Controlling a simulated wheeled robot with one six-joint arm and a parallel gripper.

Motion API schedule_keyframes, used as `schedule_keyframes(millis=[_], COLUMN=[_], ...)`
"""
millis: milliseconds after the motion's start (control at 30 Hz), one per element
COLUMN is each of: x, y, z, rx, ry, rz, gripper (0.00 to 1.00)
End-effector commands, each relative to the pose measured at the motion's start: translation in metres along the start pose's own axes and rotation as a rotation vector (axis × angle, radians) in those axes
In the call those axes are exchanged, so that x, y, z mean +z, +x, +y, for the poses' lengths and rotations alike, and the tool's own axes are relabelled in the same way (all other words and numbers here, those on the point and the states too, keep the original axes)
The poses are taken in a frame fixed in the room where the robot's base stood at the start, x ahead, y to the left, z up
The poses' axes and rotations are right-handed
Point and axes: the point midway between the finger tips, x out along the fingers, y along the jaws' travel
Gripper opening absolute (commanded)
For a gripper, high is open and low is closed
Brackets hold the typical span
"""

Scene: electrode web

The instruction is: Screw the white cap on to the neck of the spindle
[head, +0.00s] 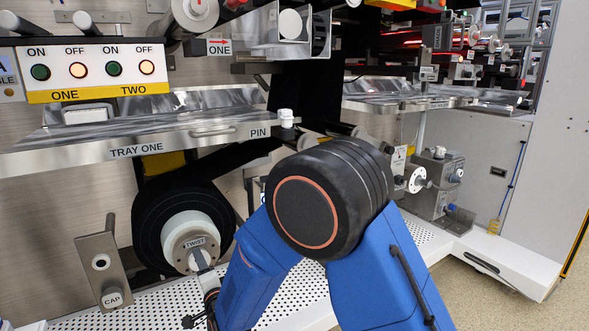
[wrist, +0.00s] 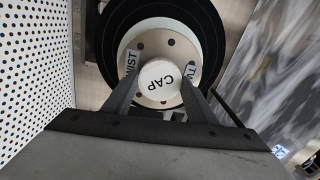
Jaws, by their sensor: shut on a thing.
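The white cap (wrist: 160,79), lettered CAP, is between the two fingers of my gripper (wrist: 161,88) in the wrist view. The gripper is shut on it. Right behind it is the pale hub face of the spindle (wrist: 149,48), with several dark holes and TWIST labels. The cap looks roughly centred on the hub and hides the neck. I cannot tell whether cap and neck touch. In the head view the spindle hub (head: 188,240) sits inside a white core and black roll at lower left, with my gripper (head: 202,262) in front of its lower part.
A metal bracket (head: 97,245) marked CAP stands left of the roll. Tray one (head: 170,141) juts out above the roll, with a white-topped pin (head: 286,117) at its right end. A perforated white shelf (head: 110,318) runs below. My arm covers the middle of the head view.

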Motion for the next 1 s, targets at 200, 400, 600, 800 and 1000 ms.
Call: schedule_keyframes(millis=[200, 400, 600, 800, 1000], x=[-0.0008, -0.0009, -0.0009, -0.001, -0.001], y=[0.0013, 0.0013, 0.0012, 0.0012, 0.0011], z=[-0.002, -0.002, -0.002, -0.002, -0.002], rx=[-0.004, -0.004, -0.004, -0.004, -0.004], ry=[0.146, 0.158, 0.204, 0.404, 0.601], rz=[0.002, 0.002, 0.002, 0.001, 0.001], gripper=[0.19, 0.19, 0.19, 0.19, 0.19])
